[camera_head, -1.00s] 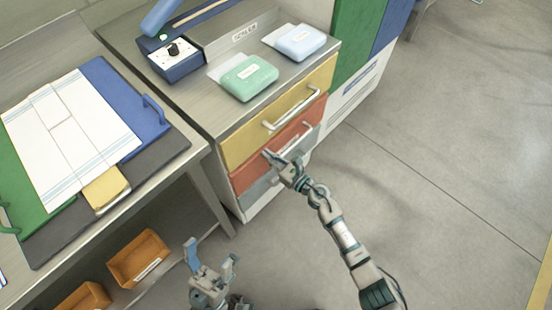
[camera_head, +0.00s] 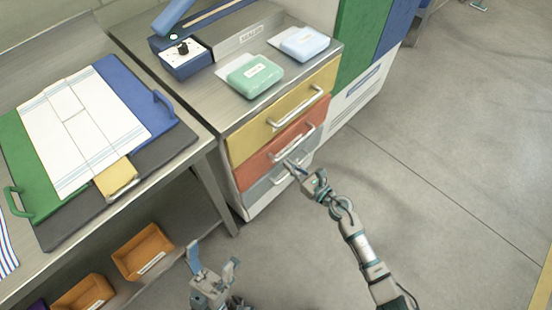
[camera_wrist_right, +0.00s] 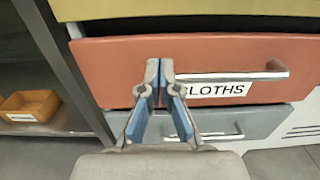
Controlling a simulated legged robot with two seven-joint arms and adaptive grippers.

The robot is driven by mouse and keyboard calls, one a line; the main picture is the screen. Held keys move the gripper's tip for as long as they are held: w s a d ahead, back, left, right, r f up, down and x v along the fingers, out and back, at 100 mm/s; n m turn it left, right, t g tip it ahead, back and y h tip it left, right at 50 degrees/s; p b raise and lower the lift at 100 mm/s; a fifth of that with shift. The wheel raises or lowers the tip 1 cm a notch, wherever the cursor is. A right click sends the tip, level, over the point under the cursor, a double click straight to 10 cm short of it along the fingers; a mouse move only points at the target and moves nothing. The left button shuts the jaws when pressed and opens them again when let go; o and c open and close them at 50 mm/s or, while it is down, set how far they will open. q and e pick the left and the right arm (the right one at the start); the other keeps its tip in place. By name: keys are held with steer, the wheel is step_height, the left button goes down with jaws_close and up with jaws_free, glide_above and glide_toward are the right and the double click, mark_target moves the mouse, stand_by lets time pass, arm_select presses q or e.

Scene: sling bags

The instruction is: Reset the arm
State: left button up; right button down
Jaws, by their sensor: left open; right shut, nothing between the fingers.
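My right gripper (camera_head: 290,165) is shut and empty in front of the drawer cabinet, by the red drawer (camera_head: 260,165). In the right wrist view the shut fingertips (camera_wrist_right: 160,65) overlap the red drawer front (camera_wrist_right: 115,70) and part of its CLOTHS label (camera_wrist_right: 222,90). The silver handle is right of the fingers; I cannot tell whether they touch the drawer. A dark gap shows above the red front. My left gripper (camera_head: 212,265) is open and empty, low in the head view, with its fingers pointing up and apart.
A yellow drawer (camera_head: 245,141) is above the red one and a grey drawer (camera_head: 262,193) below. Green (camera_head: 252,77) and light blue (camera_head: 303,44) packs lie on the cabinet top. A workbench with a folding board (camera_head: 165,148) stands left, above orange bins (camera_head: 142,250). Floor right is clear.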

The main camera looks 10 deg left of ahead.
steer(key=v, duration=0.6)
steer(key=shift+f+p, duration=0.25)
steer(key=shift+p, duration=0.15)
